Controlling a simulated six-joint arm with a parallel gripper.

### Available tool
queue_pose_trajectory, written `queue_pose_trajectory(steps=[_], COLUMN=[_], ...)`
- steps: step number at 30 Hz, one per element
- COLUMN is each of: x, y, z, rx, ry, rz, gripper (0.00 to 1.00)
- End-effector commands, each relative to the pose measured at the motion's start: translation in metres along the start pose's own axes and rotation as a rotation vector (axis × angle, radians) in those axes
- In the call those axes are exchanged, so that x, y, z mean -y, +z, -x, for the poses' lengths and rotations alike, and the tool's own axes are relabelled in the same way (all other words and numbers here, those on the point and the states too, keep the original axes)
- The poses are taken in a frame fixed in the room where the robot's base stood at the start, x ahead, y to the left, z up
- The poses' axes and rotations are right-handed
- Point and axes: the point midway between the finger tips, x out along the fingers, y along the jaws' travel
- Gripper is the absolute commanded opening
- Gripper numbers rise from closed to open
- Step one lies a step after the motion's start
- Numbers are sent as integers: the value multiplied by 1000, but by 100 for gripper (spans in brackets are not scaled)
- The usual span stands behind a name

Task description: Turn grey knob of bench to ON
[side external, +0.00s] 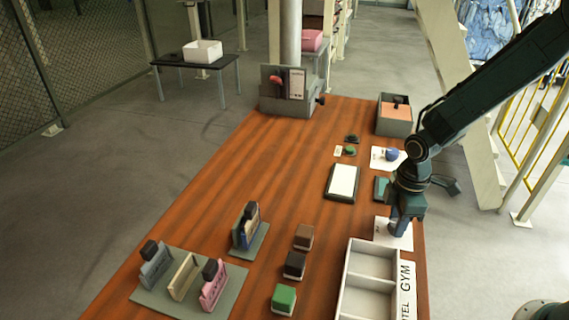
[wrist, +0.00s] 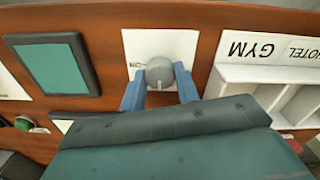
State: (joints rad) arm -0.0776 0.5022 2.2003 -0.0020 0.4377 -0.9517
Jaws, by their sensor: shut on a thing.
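The grey knob (wrist: 160,73) sits on a white plate (wrist: 185,44) on the bench top. In the wrist view a small mark, partly hidden, shows at its left on the plate, and a short pale line shows on the knob's lower part. My gripper (wrist: 160,82) has its two blue fingers on either side of the knob, shut on it. In the side external view my gripper (side external: 398,228) points down over the white plate (side external: 380,232), and it mostly hides the knob there.
A pale divided tray (side external: 345,285) labelled HOTEL and GYM stands close beside the plate. A teal-faced panel (wrist: 50,64) lies on the plate's other side. A blue knob (side external: 392,154) sits farther back. Bags on stands (side external: 185,275) and several small blocks (side external: 284,298) occupy the near left.

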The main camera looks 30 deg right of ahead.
Motion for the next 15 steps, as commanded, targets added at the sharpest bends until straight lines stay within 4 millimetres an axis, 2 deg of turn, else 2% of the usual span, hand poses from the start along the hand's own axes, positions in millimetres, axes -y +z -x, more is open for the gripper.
queue_pose_trajectory(steps=[8, 15], x=[0, 0], y=[0, 0], z=[0, 0], rx=[3, 3], ry=[0, 0], rz=[-107, -286], gripper=[9, 9])
